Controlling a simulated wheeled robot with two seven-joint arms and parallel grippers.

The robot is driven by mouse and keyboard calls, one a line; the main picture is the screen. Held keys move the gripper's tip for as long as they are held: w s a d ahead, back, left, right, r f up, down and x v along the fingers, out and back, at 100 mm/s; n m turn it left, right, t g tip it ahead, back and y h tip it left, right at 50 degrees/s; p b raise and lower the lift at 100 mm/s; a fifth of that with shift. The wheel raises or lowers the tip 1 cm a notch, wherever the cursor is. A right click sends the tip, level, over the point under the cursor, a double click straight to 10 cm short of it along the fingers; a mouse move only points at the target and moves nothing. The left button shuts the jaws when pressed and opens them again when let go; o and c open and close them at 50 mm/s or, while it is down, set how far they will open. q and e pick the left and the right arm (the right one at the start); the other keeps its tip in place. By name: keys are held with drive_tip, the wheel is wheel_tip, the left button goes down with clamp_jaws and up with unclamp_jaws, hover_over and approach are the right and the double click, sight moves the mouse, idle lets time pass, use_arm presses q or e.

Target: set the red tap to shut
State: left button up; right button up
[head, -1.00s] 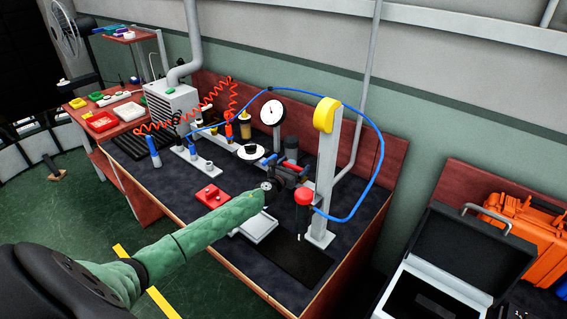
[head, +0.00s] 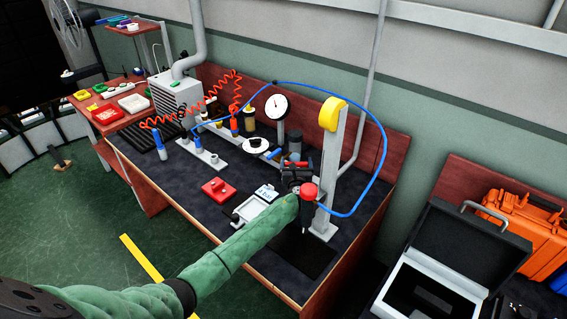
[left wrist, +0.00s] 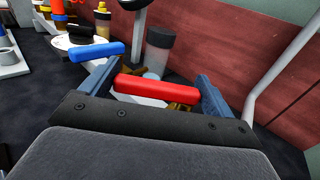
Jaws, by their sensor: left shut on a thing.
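The red tap's bar handle (left wrist: 155,90) lies crosswise between the two fingers of my left gripper (left wrist: 153,82) in the left wrist view, tilting slightly down to the right. The gripper is shut on it. A blue tap handle (left wrist: 97,53) sits just left of the left finger, outside the grip. In the head view my left gripper (head: 294,178) is at the dark valve fittings on the bench, and it and the arm hide much of the red tap. The blue handle (head: 273,154) shows beside it. My right gripper is not in view.
A round gauge (head: 277,106) stands behind. A red block (head: 218,189) and white tray (head: 249,209) lie on the dark bench top.

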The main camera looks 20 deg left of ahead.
use_arm(q)
drive_tip(key=shift+s+n+g+y, duration=0.15)
drive_tip(key=shift+n+g+y, duration=0.15)
drive_tip(key=shift+n+y, duration=0.3)
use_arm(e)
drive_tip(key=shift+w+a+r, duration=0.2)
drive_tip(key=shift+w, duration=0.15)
use_arm(q)
drive_tip(key=shift+y, duration=0.3)
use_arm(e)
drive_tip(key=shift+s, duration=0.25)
